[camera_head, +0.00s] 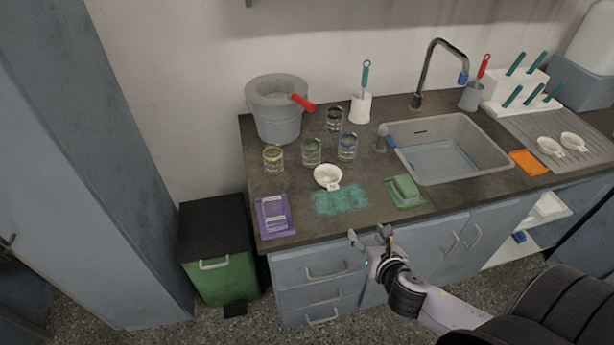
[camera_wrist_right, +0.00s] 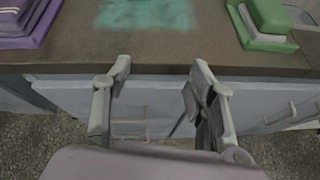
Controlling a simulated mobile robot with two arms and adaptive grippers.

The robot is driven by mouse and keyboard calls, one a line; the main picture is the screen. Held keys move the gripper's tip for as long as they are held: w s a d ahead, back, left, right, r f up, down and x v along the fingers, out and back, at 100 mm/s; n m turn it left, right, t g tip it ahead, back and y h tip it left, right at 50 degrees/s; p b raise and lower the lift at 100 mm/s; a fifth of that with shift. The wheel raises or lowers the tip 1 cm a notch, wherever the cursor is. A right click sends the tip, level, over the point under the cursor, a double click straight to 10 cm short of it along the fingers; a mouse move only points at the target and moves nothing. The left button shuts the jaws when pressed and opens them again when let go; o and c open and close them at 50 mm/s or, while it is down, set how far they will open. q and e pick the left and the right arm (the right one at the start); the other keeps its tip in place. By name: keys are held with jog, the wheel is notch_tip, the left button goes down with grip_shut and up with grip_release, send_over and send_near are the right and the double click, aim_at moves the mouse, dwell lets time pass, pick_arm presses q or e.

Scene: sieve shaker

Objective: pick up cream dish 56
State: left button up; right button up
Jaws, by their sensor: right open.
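A small cream dish (camera_head: 327,175) with a tab handle sits on the dark counter, just behind a teal patch (camera_head: 340,200). A mark on its tab is too small to read. Two similar cream dishes, a left one (camera_head: 550,147) and a right one (camera_head: 574,141), lie on the ribbed drainboard right of the sink. My right gripper (camera_head: 370,236) is open and empty in front of the counter's front edge, short of the teal patch. In the right wrist view its two fingers (camera_wrist_right: 160,85) are spread before the drawer fronts. My left gripper is not in view.
A purple box (camera_head: 274,216) and a green block on a tray (camera_head: 405,191) flank the teal patch. Several glass jars (camera_head: 312,151) and a grey bucket with a red handle (camera_head: 275,110) stand behind the dish. The sink (camera_head: 445,148) is to the right.

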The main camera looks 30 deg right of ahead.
notch_tip(320, 180, up, 5)
jog(key=w+a+n+t, duration=0.1)
jog(key=a+n, duration=0.1)
jog(key=p, duration=0.1)
send_near(334, 189)
jog(key=w+f, duration=0.1)
jog(key=w+d+f, duration=0.1)
jog(key=shift+w+d+f+n, duration=0.15)
jog(key=shift+w+d+n, duration=0.15)
jog(key=shift+w, duration=0.65)
jog(key=x, duration=0.4)
jog(key=shift+w+a+p, duration=0.25)
jog(key=shift+w+p, duration=0.05)
jog(key=shift+w, duration=0.1)
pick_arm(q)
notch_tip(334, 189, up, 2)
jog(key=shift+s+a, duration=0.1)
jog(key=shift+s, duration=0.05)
pick_arm(e)
jog(key=shift+y, duration=0.3)
jog(key=shift+s, duration=0.1)
jog(key=shift+c, duration=0.3)
grip_shut()
